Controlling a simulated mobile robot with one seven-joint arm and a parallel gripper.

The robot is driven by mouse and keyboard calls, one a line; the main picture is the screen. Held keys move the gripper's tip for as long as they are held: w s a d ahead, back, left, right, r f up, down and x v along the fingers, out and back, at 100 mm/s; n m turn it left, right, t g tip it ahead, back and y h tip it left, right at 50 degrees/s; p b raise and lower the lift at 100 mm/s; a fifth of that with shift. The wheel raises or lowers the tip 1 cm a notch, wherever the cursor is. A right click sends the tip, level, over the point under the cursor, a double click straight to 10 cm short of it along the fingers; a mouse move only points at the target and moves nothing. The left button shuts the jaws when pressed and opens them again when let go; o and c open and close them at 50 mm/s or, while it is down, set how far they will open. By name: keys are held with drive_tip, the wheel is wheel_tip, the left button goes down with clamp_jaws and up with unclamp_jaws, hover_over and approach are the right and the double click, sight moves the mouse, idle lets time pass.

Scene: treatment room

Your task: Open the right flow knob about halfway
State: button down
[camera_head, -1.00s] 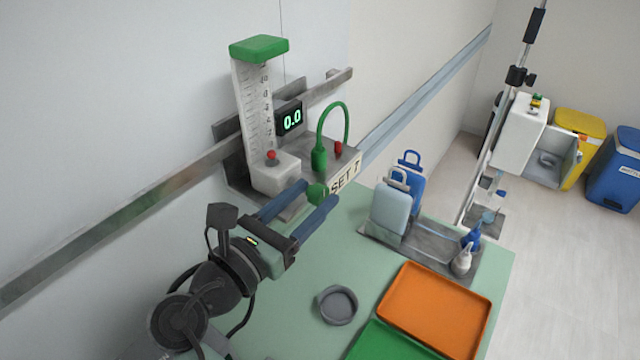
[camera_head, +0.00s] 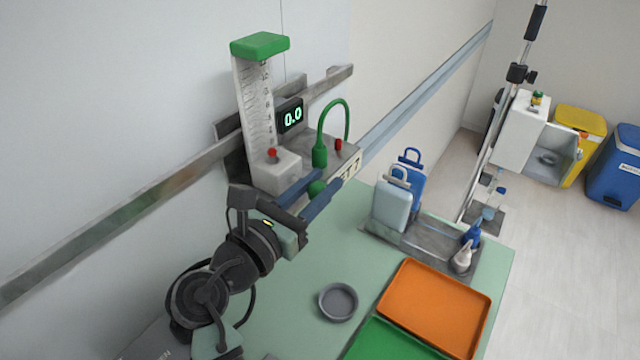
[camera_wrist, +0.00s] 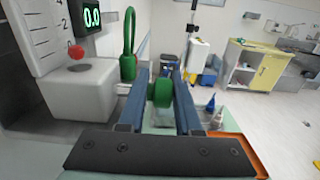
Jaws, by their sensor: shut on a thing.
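The flow knob is a green round knob (camera_head: 317,188) low on the front of the flowmeter unit. It also shows in the wrist view (camera_wrist: 160,92), between my two blue fingers. My gripper (camera_head: 331,178) is shut on it, one finger on each side. The flowmeter (camera_head: 254,110) is a white scaled column with a green cap and a white block at its foot. A red ball (camera_head: 272,153) sits at that block. The display (camera_head: 291,117) beside the column reads 0.0. My fingers hide part of the knob and of the SET label (camera_head: 352,169).
A green hose (camera_head: 320,155) loops up beside the knob, with a red piece (camera_head: 338,145) to its right. A wall rail (camera_head: 130,215) runs behind. The green table holds a grey dish (camera_head: 338,302), an orange tray (camera_head: 487,325) and a bottle rack (camera_head: 425,252).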

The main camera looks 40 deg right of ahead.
drive_tip(key=shift+s+d+f+b, duration=0.1)
drive_tip(key=shift+s+f+b, duration=0.15)
drive_tip(key=shift+b, duration=0.15)
drive_tip(key=shift+f+h+b, duration=0.2)
drive_tip(key=shift+h+b, duration=0.7)
drive_tip(key=shift+b, duration=0.15)
drive_tip(key=shift+r+t+h+b, duration=0.3)
drive_tip(key=shift+h+b, duration=0.2)
drive_tip(key=shift+b, duration=0.1)
drive_tip(key=c, duration=0.7)
unclamp_jaws()
drive_tip(key=shift+s+r, duration=0.1)
drive_tip(key=shift+r, duration=0.1)
